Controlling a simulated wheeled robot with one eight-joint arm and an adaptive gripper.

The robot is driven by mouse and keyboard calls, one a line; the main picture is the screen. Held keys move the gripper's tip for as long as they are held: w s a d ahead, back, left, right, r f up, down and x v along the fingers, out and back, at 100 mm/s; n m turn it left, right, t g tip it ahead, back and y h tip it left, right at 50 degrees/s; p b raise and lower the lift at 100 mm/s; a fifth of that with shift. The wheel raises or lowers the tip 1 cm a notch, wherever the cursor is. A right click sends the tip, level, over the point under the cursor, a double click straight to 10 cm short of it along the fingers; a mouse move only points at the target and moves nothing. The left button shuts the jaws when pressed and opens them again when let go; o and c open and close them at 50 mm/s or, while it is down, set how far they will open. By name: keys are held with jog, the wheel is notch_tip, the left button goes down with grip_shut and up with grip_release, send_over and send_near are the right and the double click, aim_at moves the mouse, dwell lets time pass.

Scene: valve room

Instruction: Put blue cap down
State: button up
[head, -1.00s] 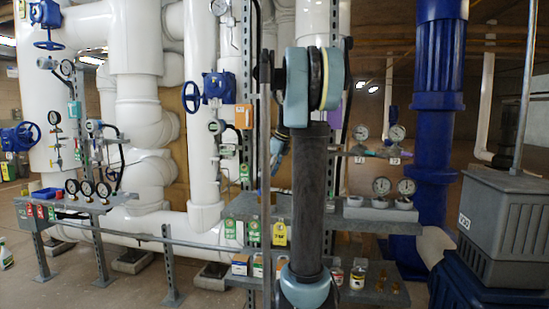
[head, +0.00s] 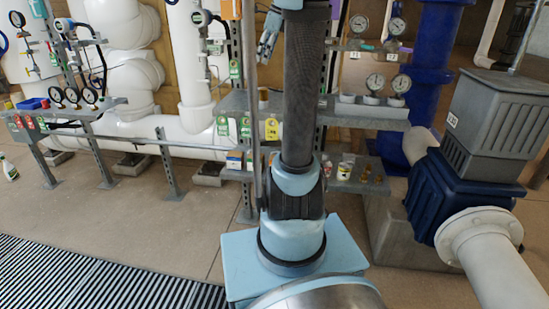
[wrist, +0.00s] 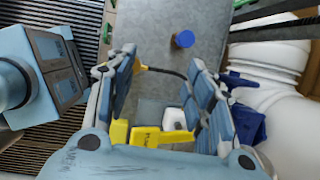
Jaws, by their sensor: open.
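A blue cap (wrist: 184,39) shows in the wrist view, upper middle, as a round blue disc with a little brown at its left edge. It rests on a grey metal surface (wrist: 160,22), beyond my fingertips and apart from them. My gripper (wrist: 163,58) is open, with nothing between its fingers. In the head view my gripper (head: 266,46) hangs left of my arm column, above the grey shelf (head: 235,102). I cannot make out the cap surely in the head view.
Yellow tags (wrist: 150,136) and a white item (wrist: 173,120) sit below the fingers in the wrist view. White pipes (wrist: 270,75) stand at right. Gauges (head: 374,83) stand on the shelf's right part; green and yellow tags (head: 271,129) hang from its front. Jars stand on a lower shelf.

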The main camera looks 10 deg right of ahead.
jog(key=s+a+f+n+h, duration=0.1)
jog(key=s+a+f+n, duration=0.1)
jog(key=s+f+n, duration=0.4)
jog(key=s+a+f+n+h, duration=0.1)
jog(key=s+f+n, duration=0.5)
jog(key=s, duration=0.7)
notch_tip(320, 180, down, 2)
jog(key=shift+s+a+f, duration=0.1)
jog(key=shift+s+a, duration=0.3)
jog(key=shift+a, duration=0.35)
jog(key=s+f+n, duration=0.3)
jog(key=s+f, duration=0.1)
jog(key=f, duration=0.1)
jog(key=s+f+n+h, duration=0.1)
jog(key=s+f+n, duration=0.3)
jog(key=s+f, duration=0.1)
jog(key=s+f+n, duration=0.4)
jog(key=f, duration=0.2)
jog(key=shift+s+d+f, duration=0.15)
jog(key=shift+s+d, duration=0.05)
jog(key=shift+s, duration=0.1)
jog(key=c, duration=0.4)
jog(key=shift+o, duration=0.2)
jog(key=shift+d, duration=0.1)
